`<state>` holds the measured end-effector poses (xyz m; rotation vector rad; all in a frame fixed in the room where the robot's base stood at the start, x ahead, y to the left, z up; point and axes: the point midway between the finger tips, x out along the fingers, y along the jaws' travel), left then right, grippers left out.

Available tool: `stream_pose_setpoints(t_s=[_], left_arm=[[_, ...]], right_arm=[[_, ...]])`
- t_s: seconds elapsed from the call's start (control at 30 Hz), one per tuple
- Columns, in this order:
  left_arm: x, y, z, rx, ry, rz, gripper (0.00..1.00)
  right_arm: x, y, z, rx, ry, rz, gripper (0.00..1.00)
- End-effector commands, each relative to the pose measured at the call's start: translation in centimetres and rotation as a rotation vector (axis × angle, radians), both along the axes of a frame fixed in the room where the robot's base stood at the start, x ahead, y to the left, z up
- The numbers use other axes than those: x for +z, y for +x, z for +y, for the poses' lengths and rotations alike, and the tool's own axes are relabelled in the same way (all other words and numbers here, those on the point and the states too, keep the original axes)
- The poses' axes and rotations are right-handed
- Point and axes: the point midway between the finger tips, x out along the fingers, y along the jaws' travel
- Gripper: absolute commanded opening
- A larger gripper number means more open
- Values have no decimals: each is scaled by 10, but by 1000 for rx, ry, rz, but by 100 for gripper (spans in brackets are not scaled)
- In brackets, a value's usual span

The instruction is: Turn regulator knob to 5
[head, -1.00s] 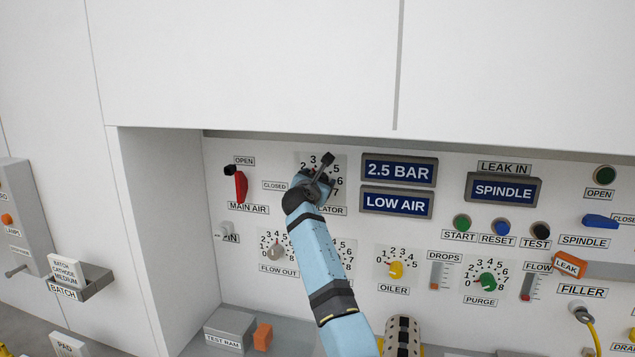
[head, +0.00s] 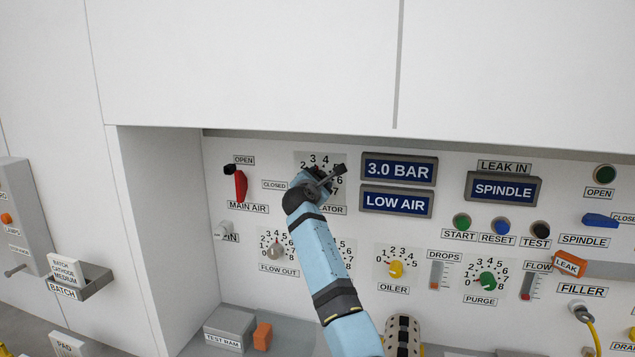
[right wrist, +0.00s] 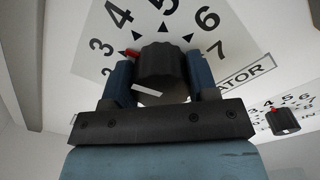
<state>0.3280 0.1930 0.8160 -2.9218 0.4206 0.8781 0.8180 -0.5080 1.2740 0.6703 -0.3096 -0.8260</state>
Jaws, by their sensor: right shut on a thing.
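The regulator knob (right wrist: 160,66) is dark and ribbed, on a white dial (right wrist: 183,25) numbered around it. Its red pointer mark (right wrist: 132,53) points towards 3 in the right wrist view. My right gripper (right wrist: 160,82) is shut on the knob, with one finger on each side of it. In the head view, the right gripper (head: 322,182) covers the knob and part of the dial and its REGULATOR label. The pressure display (head: 398,169) reads 3.0 BAR. My left gripper is not in view.
The LOW AIR display (head: 396,202) sits below the pressure display. The red main air lever (head: 241,185) is left of the dial. The flow out knob (head: 276,250) and yellow oiler knob (head: 396,268) are below. A white cabinet front (head: 250,65) stands above the recessed panel.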

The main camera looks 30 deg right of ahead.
Motion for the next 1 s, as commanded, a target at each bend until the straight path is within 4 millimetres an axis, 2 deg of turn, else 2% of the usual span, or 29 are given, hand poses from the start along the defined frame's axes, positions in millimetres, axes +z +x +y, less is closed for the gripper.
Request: stream_pose_setpoints(t_s=[0.7, 1.0], left_arm=[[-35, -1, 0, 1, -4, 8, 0], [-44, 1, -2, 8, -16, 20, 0]], right_arm=[[-7, -1, 0, -1, 442, -515, 30], [-8, -1, 0, 1, 601, -701, 30]])
